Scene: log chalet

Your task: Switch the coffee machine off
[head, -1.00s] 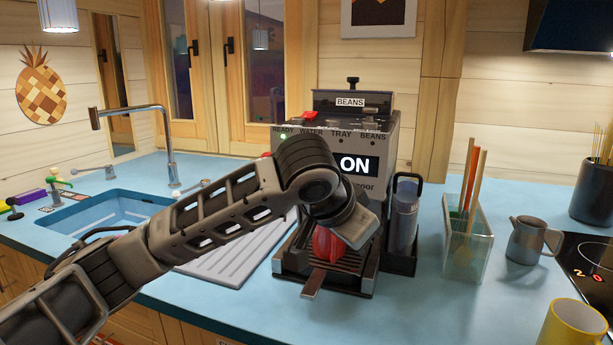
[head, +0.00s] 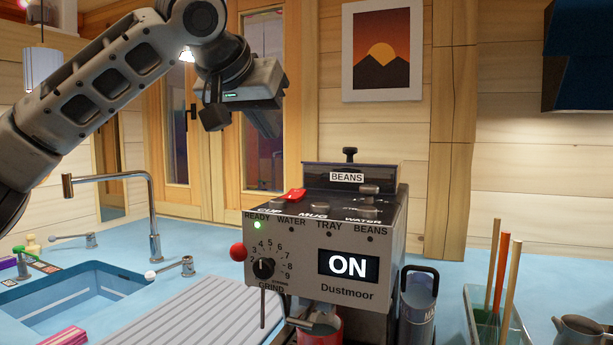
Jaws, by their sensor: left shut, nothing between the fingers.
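The coffee machine (head: 300,232) stands on the blue counter. Its display (head: 348,265) reads ON and the green READY light (head: 257,226) is lit. A red switch (head: 292,195) sits on the top at the left, near the CUP, MUG and WATER controls. A grind dial (head: 264,268) and a red ball knob (head: 238,252) are at the front left. A red vessel (head: 322,324) shows partly below the spout. My left gripper (head: 266,122) is shut and empty, up in the air above the machine's left part, apart from it. My right gripper is not in view.
A sink (head: 70,300) with a tall tap (head: 154,215) and a ribbed drainboard (head: 190,325) lie left. A dark jug (head: 418,305) stands close at the machine's right, then a clear holder with sticks (head: 487,325) and a metal pitcher (head: 580,332).

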